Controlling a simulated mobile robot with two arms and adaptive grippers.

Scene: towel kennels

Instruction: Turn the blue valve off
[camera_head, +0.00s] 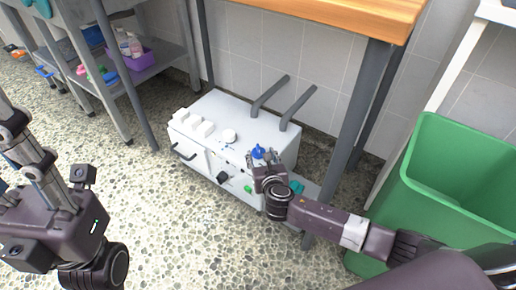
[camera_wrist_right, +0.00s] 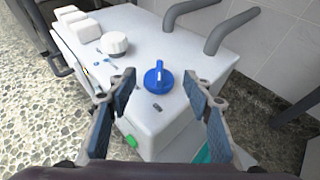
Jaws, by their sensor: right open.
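The blue valve (camera_head: 258,152) is a small round knob with a raised grip on top of a white box (camera_head: 205,120). In the right wrist view the blue valve (camera_wrist_right: 158,78) lies ahead of and between my fingers, with a pale line on its grip. My right gripper (camera_wrist_right: 165,95) is open, with a finger on each side of the valve in that picture; I cannot tell any contact. In the head view my right gripper (camera_head: 264,166) is just in front of the valve. My left gripper (camera_head: 25,130) is at the left edge, its fingertips not clearly shown.
A white round knob (camera_wrist_right: 115,43) and several white blocks (camera_wrist_right: 78,24) are on the box top. Grey pipes (camera_head: 270,92) rise behind. A table with a wooden top (camera_head: 350,12) stands over the back, and a green bin (camera_head: 440,170) is at right. Floor at front is clear.

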